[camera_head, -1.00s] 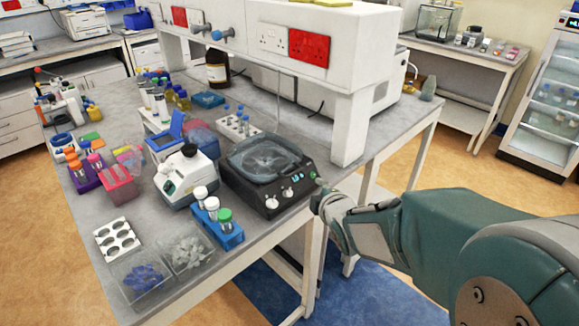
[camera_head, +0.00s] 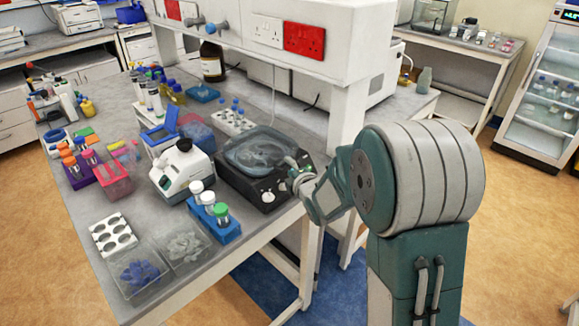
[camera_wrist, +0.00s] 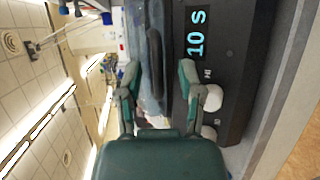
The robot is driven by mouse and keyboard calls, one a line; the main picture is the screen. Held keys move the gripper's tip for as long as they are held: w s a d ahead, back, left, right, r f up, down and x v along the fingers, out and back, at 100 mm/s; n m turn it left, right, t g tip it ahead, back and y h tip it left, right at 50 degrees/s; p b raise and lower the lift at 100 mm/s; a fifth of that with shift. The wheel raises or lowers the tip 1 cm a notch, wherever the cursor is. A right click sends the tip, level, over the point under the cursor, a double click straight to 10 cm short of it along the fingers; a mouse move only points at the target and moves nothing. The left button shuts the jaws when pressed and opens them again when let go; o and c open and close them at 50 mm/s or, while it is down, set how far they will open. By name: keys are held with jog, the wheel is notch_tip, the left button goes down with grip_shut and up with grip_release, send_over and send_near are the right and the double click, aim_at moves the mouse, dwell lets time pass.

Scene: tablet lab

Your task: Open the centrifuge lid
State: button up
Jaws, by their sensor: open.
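The centrifuge (camera_head: 240,184) is a black box with a clear lid (camera_head: 258,150), which lies down over its top. In the wrist view, the lid's clear surface (camera_wrist: 141,18) carries a dark handle bar (camera_wrist: 154,60). My gripper (camera_head: 296,168) is at the centrifuge's right front corner. In the wrist view my gripper (camera_wrist: 158,78) has its fingers apart and empty, one on each side of the handle's line. I cannot tell whether a finger touches the handle. A lit display reading "10 S" (camera_wrist: 197,32) and white knobs (camera_wrist: 212,97) are to the right of the fingers.
A white instrument (camera_head: 181,168) and a blue rack (camera_head: 217,224) of capped tubes stand left of the centrifuge. A white tube rack (camera_head: 233,122) is behind it. The shelf unit's leg (camera_head: 348,120) rises close behind my gripper. The floor right of the bench is open.

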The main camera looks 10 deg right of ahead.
jog(key=shift+w+a+f, duration=0.1)
jog(key=shift+w+a, duration=0.05)
jog(key=shift+w, duration=0.45)
grip_shut()
